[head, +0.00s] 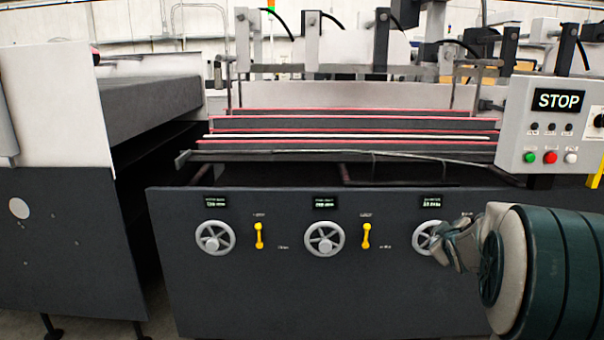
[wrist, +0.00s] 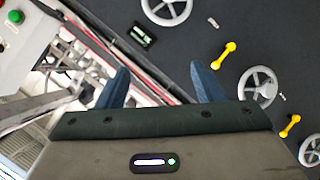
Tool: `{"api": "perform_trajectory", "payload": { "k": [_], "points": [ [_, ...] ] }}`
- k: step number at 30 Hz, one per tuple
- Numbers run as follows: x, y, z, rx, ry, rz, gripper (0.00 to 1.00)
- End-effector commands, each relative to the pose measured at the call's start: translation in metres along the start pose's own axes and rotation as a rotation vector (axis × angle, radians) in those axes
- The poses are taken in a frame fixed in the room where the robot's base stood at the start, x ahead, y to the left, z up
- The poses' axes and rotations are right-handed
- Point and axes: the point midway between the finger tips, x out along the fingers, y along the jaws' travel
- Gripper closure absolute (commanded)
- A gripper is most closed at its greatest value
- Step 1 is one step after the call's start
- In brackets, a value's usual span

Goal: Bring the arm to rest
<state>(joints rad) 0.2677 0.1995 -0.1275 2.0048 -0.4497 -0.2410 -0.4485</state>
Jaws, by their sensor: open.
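My gripper (head: 445,245) is at the lower right in the head view, in front of the machine's dark front panel (head: 290,285). It overlaps the rightmost grey handwheel (head: 424,238) in that view; whether it touches the wheel cannot be told there. In the wrist view my gripper (wrist: 160,85) shows two blue fingers spread apart, with nothing between them. The wrist view is turned, and the panel with its handwheels (wrist: 257,87) lies beyond the fingers.
Two more handwheels (head: 215,238) (head: 324,239) and two yellow levers (head: 259,236) (head: 366,236) stick out of the panel. A grey control box (head: 515,120) with a STOP display hangs at the right. A dark machine section (head: 60,240) stands at the left.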

Motion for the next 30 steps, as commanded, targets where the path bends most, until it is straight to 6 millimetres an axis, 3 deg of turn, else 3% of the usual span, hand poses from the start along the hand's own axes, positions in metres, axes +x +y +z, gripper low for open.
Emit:
{"api": "perform_trajectory", "payload": {
  "k": [1, 9, 16, 21, 25, 30],
  "points": [
    [-0.029, 0.009, -0.020, 0.046, -0.030, -0.028, 0.39],
    [-0.151, -0.017, -0.056, 0.299, -0.255, -0.212, 0.39],
    [-0.268, -0.047, -0.072, 0.467, -0.468, -0.377, 0.39],
    [-0.346, -0.067, -0.073, 0.548, -0.623, -0.481, 0.39],
    [-0.385, -0.079, -0.070, 0.578, -0.706, -0.530, 0.39],
    [-0.403, -0.086, -0.066, 0.592, -0.752, -0.554, 0.39]
  ]
}}
